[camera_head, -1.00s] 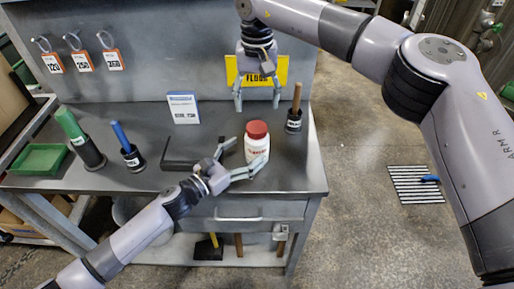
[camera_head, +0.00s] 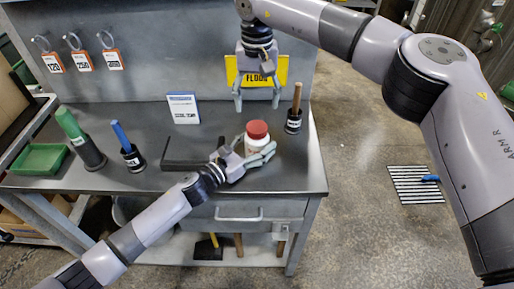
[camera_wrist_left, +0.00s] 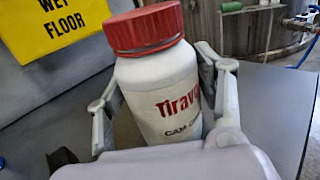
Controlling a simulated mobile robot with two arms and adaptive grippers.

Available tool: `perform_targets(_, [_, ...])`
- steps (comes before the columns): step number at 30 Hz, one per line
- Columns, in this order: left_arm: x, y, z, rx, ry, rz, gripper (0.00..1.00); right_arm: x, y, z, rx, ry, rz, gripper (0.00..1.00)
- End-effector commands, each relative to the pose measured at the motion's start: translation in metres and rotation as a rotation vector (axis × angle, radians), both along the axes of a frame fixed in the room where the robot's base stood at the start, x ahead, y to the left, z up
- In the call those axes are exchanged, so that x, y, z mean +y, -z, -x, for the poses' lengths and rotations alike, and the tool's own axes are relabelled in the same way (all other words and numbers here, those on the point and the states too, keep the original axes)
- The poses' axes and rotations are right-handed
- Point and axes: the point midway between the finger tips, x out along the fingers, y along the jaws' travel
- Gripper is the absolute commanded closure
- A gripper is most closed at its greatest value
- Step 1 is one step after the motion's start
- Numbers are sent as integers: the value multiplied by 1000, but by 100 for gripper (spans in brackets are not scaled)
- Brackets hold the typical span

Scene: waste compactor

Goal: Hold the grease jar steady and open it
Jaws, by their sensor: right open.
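The grease jar, a white jar (camera_head: 251,148) with a red lid (camera_head: 257,130), stands upright near the front right of the bench. In the left wrist view the jar (camera_wrist_left: 165,98) fills the middle, with red print on its label. My left gripper (camera_head: 256,149) is low at the jar, one finger on each side of its body. In the left wrist view the fingers (camera_wrist_left: 164,95) flank the jar closely; I cannot tell whether both press on it. My right gripper (camera_head: 257,103) hangs open and empty, fingers down, behind and above the jar.
A black-based tool holder with a wooden handle (camera_head: 296,102) stands right of the jar. A dark tray (camera_head: 185,165), a blue-handled holder (camera_head: 130,150), a green-handled holder (camera_head: 85,145) and a green bin (camera_head: 40,158) are to the left. A yellow floor sign (camera_head: 282,72) is behind.

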Motion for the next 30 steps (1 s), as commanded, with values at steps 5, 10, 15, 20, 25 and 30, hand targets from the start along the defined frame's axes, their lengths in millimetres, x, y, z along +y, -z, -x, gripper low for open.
perform_targets(5, [0,0,0,0,0,0,52,0,0,0,0,0,0,39])
perform_targets(10, [0,0,0,0,0,0,63,0,0,0,0,0,0,39])
perform_targets(15, [0,0,0,1,0,-1,75,0,0,0,0,0,0,39])
perform_targets(20, [0,0,0,1,0,-1,85,0,0,0,0,0,0,39])
perform_targets(25, [0,0,0,1,0,0,97,0,0,0,0,0,0,39])
perform_targets(30, [0,1,0,1,0,0,100,0,0,0,0,44,0,39])
